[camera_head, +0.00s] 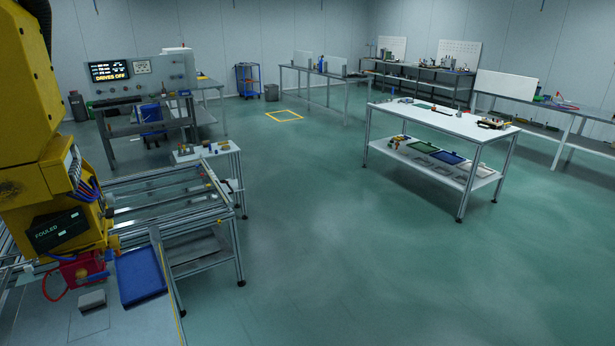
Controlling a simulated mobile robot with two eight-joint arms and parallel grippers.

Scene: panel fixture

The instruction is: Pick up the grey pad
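A small grey block (92,300), which looks like the grey pad, lies on the grey work surface (135,325) at the bottom left. It sits left of a shallow blue tray (141,274) with a gap between them. A red part (82,268) is just behind the pad. Neither of my grippers shows in this view.
A large yellow machine (25,100) with cables and a dark box marked "FOULED" (58,230) fills the left edge, close to the pad. A metal frame table (165,195) stands behind the tray. A white bench (450,122) is at the right. The middle floor is clear.

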